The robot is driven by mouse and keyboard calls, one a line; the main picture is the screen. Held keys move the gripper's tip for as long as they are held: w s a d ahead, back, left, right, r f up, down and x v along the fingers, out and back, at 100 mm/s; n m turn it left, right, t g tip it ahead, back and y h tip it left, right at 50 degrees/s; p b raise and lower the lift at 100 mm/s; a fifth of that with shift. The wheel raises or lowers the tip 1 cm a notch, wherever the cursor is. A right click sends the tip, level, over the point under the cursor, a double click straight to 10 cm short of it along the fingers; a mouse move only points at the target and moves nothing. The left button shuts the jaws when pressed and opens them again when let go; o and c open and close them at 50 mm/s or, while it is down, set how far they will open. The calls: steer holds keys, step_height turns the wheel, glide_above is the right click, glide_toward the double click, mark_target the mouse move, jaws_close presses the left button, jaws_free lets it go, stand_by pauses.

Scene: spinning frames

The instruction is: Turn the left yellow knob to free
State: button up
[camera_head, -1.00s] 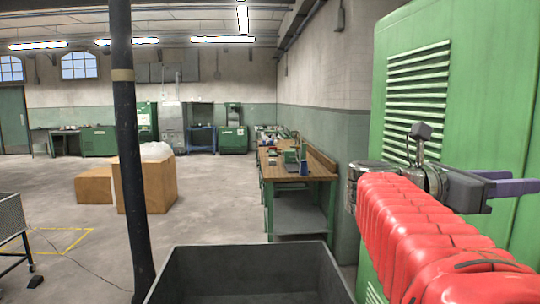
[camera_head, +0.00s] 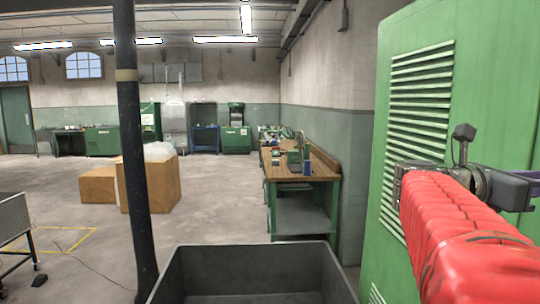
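No yellow knob shows in the head view. My red-sleeved arm reaches in from the lower right, in front of a tall green cabinet (camera_head: 450,80) with a louvred vent. My gripper (camera_head: 530,190) is at the right edge, pointing right, and its fingers are mostly cut off by the frame. I cannot tell whether it is open or shut, or whether it touches anything.
A dark open bin (camera_head: 255,255) is in the foreground. A black post (camera_head: 135,170) stands left of centre. Cardboard boxes (camera_head: 150,185) are behind it. A workbench (camera_head: 303,185) stands against the wall. Open floor lies to the left.

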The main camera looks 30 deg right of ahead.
steer(key=x, duration=0.6)
steer(key=shift+s+d, duration=0.2)
steer(key=shift+d, duration=0.15)
steer(key=shift+c, duration=0.5)
steer(key=c, duration=0.6)
steer(key=shift+a, duration=0.2)
steer(key=shift+c, duration=0.2)
steer(key=shift+d, duration=0.1)
